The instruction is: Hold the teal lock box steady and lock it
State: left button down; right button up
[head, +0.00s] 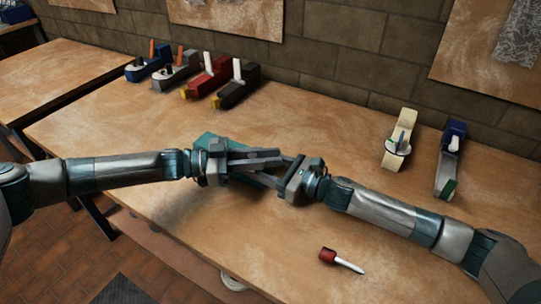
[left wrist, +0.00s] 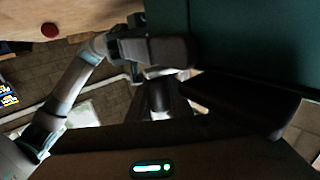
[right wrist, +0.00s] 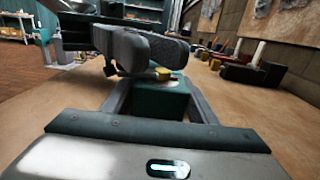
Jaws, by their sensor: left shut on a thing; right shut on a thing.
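The teal lock box (head: 207,141) is on the table, partly hidden behind my left gripper in the head view. It fills the upper right of the left wrist view (left wrist: 250,40) and stands between my right fingers in the right wrist view (right wrist: 162,101). My right gripper (head: 274,175) is shut on the box. My left gripper (head: 268,157) is over the box, its dark fingers close together. A small yellow piece (right wrist: 163,74) shows at its fingertips, just above the box top; it looks like a key. Whether it sits in a lock is hidden.
A red-handled screwdriver (head: 342,260) lies near the table's front right. Blue, grey, red and black tools (head: 237,86) stand along the back wall. The front left tabletop is bare.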

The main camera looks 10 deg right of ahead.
pick_arm(q)
jog(key=shift+a+m+g, duration=0.25)
jog(key=shift+m+g, duration=0.35)
jog(key=shift+g, duration=0.25)
jog(key=shift+a+m+g, duration=0.25)
jog(key=shift+m+g, duration=0.35)
jog(key=shift+g, duration=0.25)
pick_arm(e)
jog(key=shift+s, duration=0.1)
pick_arm(q)
jog(key=c, duration=1.6)
grip_release()
jog(key=shift+s, duration=0.1)
jog(key=a, duration=0.4)
jog(key=w+a, duration=0.1)
jog(key=a, duration=0.3)
jog(key=w+a, duration=0.1)
jog(key=a, duration=0.2)
jog(key=shift+w+a, duration=0.25)
jog(key=shift+a, duration=0.15)
